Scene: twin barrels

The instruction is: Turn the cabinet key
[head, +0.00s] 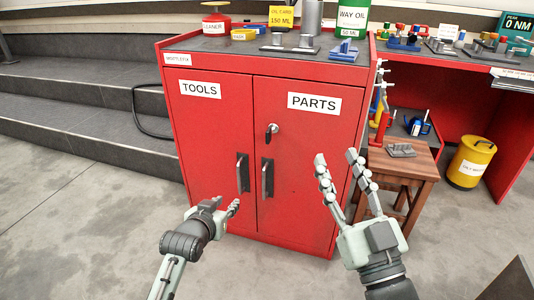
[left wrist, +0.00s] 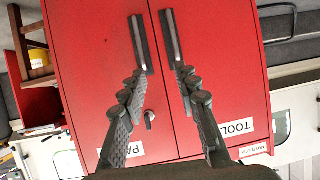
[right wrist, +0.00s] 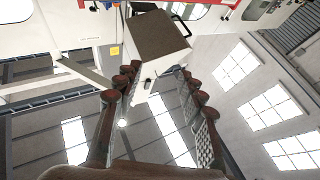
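The red cabinet (head: 215,135) has two closed doors, labelled TOOLS and PARTS. The key (head: 272,130) sits in a lock on the PARTS door, above that door's dark handle (head: 267,178); it also shows in the left wrist view (left wrist: 150,117), where its exact angle is too small to tell. My left gripper (head: 231,206) is open and empty, low in front of the doors, below and left of the key and apart from it. My right gripper (head: 337,157) is open and empty in front of the cabinet's right side, fingers pointing up. In the right wrist view it faces the ceiling and windows.
The TOOLS door has its own handle (head: 243,172). Cans and metal parts stand on the cabinet top. A wooden stool (head: 405,166), a yellow canister (head: 470,162) and a red bench (head: 460,60) are at right. Grey steps (head: 85,105) rise at left. The floor in front is clear.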

